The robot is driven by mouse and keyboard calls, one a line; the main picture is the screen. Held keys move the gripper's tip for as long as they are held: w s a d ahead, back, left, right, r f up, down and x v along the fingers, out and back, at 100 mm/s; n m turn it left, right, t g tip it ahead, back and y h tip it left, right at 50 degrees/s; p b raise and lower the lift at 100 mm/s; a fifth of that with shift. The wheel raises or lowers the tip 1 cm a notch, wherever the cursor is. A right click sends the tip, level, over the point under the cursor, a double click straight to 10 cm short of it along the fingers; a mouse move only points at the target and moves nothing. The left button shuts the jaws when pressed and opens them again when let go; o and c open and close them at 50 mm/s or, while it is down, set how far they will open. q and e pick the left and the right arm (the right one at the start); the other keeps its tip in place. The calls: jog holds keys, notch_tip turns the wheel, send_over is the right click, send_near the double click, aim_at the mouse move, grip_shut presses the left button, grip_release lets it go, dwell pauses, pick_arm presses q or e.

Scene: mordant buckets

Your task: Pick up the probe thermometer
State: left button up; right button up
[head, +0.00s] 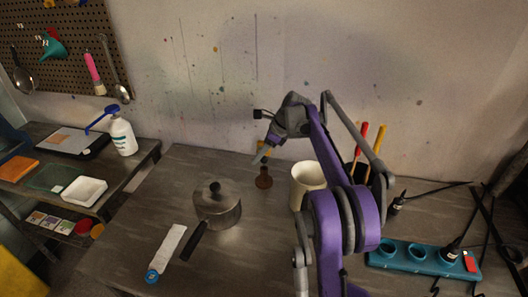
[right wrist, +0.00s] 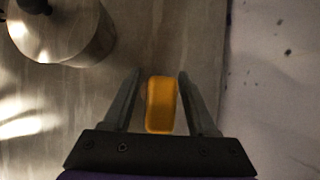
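The probe thermometer appears to be the yellow-orange piece (right wrist: 161,104) in the right wrist view; only its blunt yellow top shows clearly. In the head view a small yellow bit (head: 266,151) shows at my right gripper (head: 262,154), above a small round brown base (head: 263,179) on the table. In the right wrist view the fingers of my right gripper (right wrist: 160,90) are open, one on each side of the yellow piece. A narrow gap shows on its left; on the right the finger is very close. My left gripper is not in view.
A lidded grey saucepan (head: 218,208) stands left of the gripper, its handle toward the front. A cream cup (head: 307,183) stands close on the right. A teal rack (head: 425,263) lies at the right. The wall is close behind. A white strip (head: 169,247) lies in front.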

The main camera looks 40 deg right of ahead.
grip_shut()
